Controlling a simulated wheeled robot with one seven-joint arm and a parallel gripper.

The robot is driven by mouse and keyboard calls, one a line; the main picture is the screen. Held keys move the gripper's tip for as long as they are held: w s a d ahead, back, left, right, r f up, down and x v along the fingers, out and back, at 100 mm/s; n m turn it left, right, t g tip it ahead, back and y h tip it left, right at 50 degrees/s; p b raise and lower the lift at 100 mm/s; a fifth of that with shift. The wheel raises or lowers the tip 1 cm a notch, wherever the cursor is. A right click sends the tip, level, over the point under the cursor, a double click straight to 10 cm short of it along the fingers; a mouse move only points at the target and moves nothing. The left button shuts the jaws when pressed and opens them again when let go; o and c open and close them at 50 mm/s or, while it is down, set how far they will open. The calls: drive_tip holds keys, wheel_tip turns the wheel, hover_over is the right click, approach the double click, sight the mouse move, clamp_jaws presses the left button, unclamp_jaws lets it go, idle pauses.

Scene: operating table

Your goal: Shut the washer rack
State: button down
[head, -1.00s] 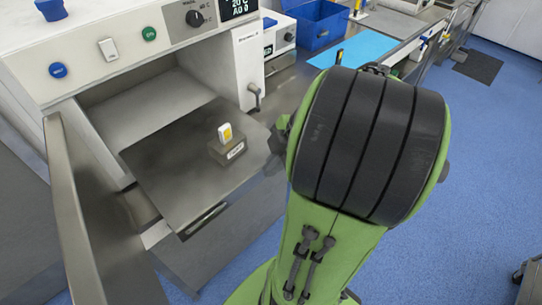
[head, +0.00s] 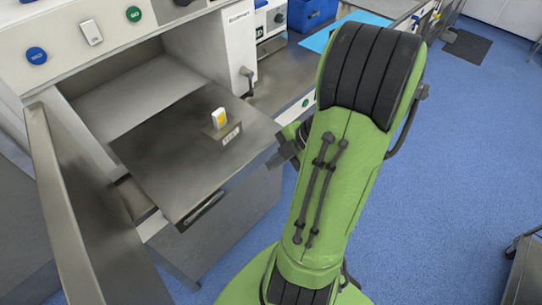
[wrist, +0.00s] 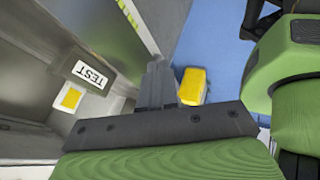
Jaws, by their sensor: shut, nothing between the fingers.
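The washer rack (head: 165,150) is a flat grey metal shelf, pulled out of the washer's open chamber. Its dark handle (head: 203,208) is on the front edge. A small grey block (head: 222,134) with a white and yellow piece stands on the rack. In the wrist view, the block's "TEST" label (wrist: 90,73) shows at left. My gripper (head: 287,150) is just right of the rack, partly hidden by my green arm. In the wrist view its fingers (wrist: 157,82) are together and empty. I cannot tell whether they touch the rack.
The washer's metal door (head: 75,200) stands open at left. A counter (head: 285,75) with a blue bin (head: 290,12) and blue mat runs behind. A yellow object (wrist: 192,85) shows beyond the fingers. The blue floor (head: 450,150) at right is mostly clear; a dark cart (head: 522,275) stands lower right.

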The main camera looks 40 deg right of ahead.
drive_tip(key=shift+w+r, duration=0.1)
drive_tip(key=shift+w, duration=0.75)
drive_tip(key=shift+w, duration=0.1)
